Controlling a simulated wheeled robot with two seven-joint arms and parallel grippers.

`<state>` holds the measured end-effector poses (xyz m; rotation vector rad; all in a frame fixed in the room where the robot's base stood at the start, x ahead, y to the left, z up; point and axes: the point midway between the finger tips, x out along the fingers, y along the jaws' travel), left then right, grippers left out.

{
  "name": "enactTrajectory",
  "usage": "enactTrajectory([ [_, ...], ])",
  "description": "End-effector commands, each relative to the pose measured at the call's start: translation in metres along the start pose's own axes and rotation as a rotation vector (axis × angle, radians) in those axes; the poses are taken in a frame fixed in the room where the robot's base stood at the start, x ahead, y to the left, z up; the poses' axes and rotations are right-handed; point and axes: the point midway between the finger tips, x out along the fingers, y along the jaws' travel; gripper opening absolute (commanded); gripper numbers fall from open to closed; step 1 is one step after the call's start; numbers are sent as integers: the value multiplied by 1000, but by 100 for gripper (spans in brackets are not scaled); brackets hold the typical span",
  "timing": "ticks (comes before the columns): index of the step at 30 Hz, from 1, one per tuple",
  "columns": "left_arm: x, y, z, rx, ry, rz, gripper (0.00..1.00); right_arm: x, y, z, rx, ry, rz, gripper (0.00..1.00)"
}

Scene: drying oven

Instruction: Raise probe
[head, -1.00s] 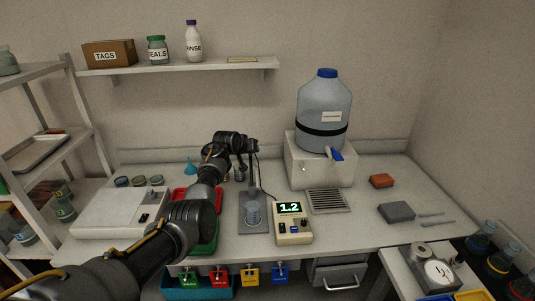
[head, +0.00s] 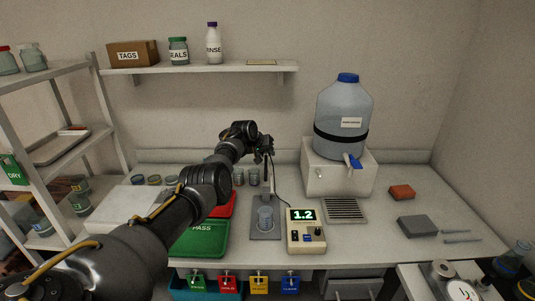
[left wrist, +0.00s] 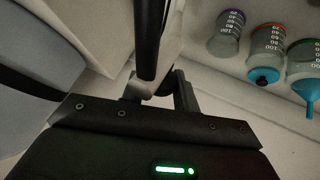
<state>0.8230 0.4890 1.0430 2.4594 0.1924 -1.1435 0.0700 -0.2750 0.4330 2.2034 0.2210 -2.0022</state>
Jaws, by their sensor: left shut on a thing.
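My left gripper (head: 264,150) is at the top of a small grey stand (head: 265,232) in the head view. It is shut on the probe, seen as a dark rod (left wrist: 148,40) running to the fingers (left wrist: 157,92) in the left wrist view. A clear beaker (head: 265,218) stands on the stand's base below the gripper. A cable runs from the gripper area down to a cream meter (head: 306,232) reading 1.2. My right gripper is not in view.
A large blue-capped bottle (head: 343,115) sits on a white block (head: 338,168) right of the stand. A green PASS tray (head: 199,238) and a red tray (head: 222,206) lie to the left, under my arm. Several small jars (head: 154,180) stand behind.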

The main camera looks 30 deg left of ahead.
Motion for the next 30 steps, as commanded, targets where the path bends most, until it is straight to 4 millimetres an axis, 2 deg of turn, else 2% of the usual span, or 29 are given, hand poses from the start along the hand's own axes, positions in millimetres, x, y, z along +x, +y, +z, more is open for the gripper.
enactTrajectory([
  [2,2,-2,3,-2,-5,-3,0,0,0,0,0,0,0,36],
  [3,2,-2,3,-2,-5,-3,35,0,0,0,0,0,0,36],
  [6,1,-2,2,-1,-4,-2,48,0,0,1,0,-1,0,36],
  [20,-6,0,-1,-1,1,1,49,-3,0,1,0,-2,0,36],
  [27,-30,-1,0,0,2,-3,49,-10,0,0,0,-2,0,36],
  [30,-44,-1,0,0,3,1,49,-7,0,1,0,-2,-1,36],
])
